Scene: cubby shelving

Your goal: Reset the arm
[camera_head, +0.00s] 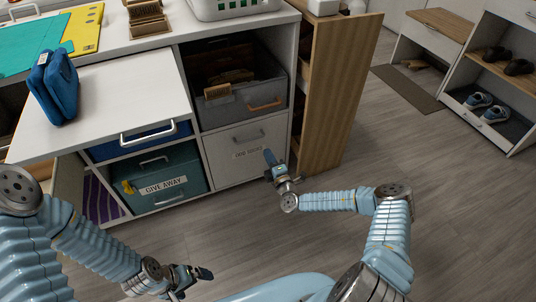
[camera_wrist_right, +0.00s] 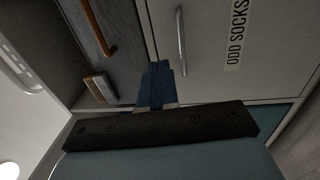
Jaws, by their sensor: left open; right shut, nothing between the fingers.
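My right arm reaches in from the right in the head view. Its blue-fingered gripper (camera_head: 269,158) is shut and empty, in front of the right edge of the white "ODD SOCKS" drawer (camera_head: 220,163). In the right wrist view its closed fingers (camera_wrist_right: 158,75) point toward the drawer front and its metal handle (camera_wrist_right: 181,42); I cannot tell whether they touch anything. My left gripper (camera_head: 205,273) is open and empty, low in the picture, in front of the cubby unit and apart from it.
A teal "GIVE AWAY" bin (camera_head: 160,182) and a grey bin (camera_head: 240,103) sit in the cubbies. A wooden pull-out panel (camera_head: 342,90) stands out at the right of the unit. A white panel (camera_head: 115,100) juts out at left, with a blue item (camera_head: 54,88) on it. Floor (camera_head: 460,190) at right is clear.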

